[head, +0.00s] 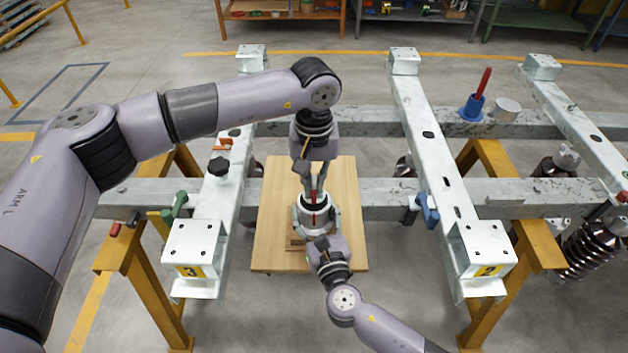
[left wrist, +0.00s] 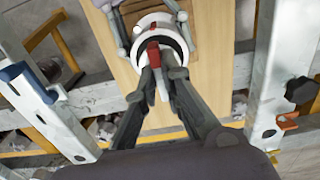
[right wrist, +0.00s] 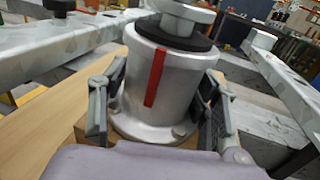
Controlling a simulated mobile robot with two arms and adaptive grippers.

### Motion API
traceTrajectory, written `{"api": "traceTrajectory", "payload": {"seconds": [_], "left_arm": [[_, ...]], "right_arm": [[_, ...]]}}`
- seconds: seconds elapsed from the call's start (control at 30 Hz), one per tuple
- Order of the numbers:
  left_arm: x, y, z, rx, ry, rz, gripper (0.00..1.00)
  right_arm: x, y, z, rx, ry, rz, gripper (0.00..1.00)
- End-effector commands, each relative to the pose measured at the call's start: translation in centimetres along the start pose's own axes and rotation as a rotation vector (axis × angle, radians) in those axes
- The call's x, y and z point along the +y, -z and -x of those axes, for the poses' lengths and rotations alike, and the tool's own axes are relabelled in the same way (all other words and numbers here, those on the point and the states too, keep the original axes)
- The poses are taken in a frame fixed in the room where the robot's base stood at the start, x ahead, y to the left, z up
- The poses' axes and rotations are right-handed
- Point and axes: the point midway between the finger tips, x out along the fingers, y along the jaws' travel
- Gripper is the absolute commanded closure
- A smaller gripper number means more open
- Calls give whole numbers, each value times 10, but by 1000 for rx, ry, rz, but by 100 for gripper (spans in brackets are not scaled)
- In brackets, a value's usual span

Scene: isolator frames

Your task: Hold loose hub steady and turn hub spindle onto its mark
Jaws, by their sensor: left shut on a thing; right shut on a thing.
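The loose hub (head: 314,222) is a pale grey metal cylinder with a flanged foot, upright on a small wooden block (right wrist: 95,137) on a board. A red stripe (right wrist: 155,78) runs down its side from the rim. The spindle (right wrist: 185,14) is a pale disc-topped part rising from the dark top of the hub. My right gripper (right wrist: 162,105) is shut around the hub body, one finger on each side. My left gripper (head: 317,186) points down from above, shut on the spindle; its fingers partly hide it. A red mark (left wrist: 153,55) shows by its fingertips; I cannot tell the spindle's alignment.
A black knob (head: 218,167), a green clamp (head: 175,205) and a blue clamp (head: 427,208) stand nearby.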

Motion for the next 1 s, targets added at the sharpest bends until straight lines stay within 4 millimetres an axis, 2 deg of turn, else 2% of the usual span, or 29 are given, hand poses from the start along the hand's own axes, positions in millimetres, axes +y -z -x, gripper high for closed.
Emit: {"api": "traceTrajectory", "payload": {"seconds": [0.07,0.1,0.4,0.77,0.87,1.0], "left_arm": [[0,1,1,2,-1,1,100],[0,1,1,2,-1,2,91],[0,0,0,1,0,2,72],[0,0,5,1,-1,2,72],[0,1,17,2,-2,2,72],[0,1,46,4,-2,2,72]], "right_arm": [[0,0,0,0,0,0,100],[0,0,0,0,0,0,100],[0,0,0,0,0,0,100],[0,0,0,0,0,0,100],[0,0,0,0,0,0,100],[0,0,0,0,0,0,100]]}}
